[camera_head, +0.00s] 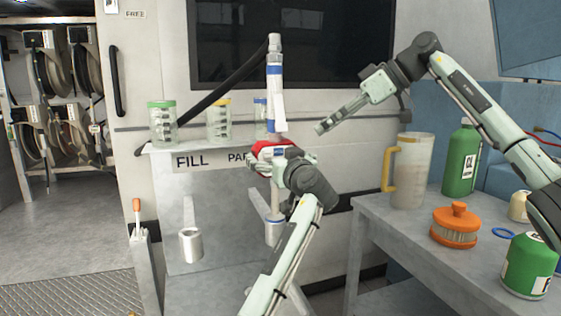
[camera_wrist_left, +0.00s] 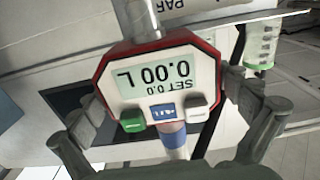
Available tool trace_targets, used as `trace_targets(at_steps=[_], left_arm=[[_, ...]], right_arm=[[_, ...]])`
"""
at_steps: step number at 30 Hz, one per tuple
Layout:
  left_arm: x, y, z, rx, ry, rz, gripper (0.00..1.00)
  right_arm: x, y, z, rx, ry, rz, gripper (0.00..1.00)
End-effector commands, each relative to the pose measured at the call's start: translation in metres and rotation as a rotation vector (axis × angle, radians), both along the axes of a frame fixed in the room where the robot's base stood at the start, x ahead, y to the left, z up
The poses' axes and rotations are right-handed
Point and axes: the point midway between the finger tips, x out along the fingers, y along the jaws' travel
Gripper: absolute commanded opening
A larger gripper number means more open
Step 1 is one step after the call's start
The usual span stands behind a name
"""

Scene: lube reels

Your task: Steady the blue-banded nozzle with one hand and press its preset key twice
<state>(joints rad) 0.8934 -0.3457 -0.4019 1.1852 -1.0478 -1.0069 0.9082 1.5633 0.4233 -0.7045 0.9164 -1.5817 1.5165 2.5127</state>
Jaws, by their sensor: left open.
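The blue-banded nozzle (camera_head: 277,105) stands upright at the shelf in the head view. Its red-framed meter (camera_head: 262,147) is partly hidden by my left gripper (camera_head: 279,162). In the left wrist view the meter display (camera_wrist_left: 157,78) appears upside down and reads 0.00 L with SET 0.0. My right gripper (camera_head: 321,127) looks shut and empty, to the right of the nozzle.
Jars with green (camera_head: 162,122) and yellow (camera_head: 218,120) bands stand on the shelf left of the nozzle. A dark screen (camera_head: 330,45) is behind.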

Motion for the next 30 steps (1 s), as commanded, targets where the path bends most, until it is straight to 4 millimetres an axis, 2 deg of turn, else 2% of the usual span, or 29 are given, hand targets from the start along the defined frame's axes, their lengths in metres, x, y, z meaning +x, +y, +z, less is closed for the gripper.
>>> trace_targets(at_steps=[6,16,30], left_arm=[[0.02,0.006,0.0,0.001,0.0,0.0,1.0],[0.022,0.007,0.0,-0.001,0.0,0.0,0.99],[0.022,0.007,0.0,0.0,0.0,0.0,0.4]], right_arm=[[0.0,0.0,0.0,0.0,0.0,0.0,0.34],[0.0,0.0,0.0,0.0,0.0,0.0,0.34],[0.0,0.0,0.0,0.0,0.0,0.0,0.34]])
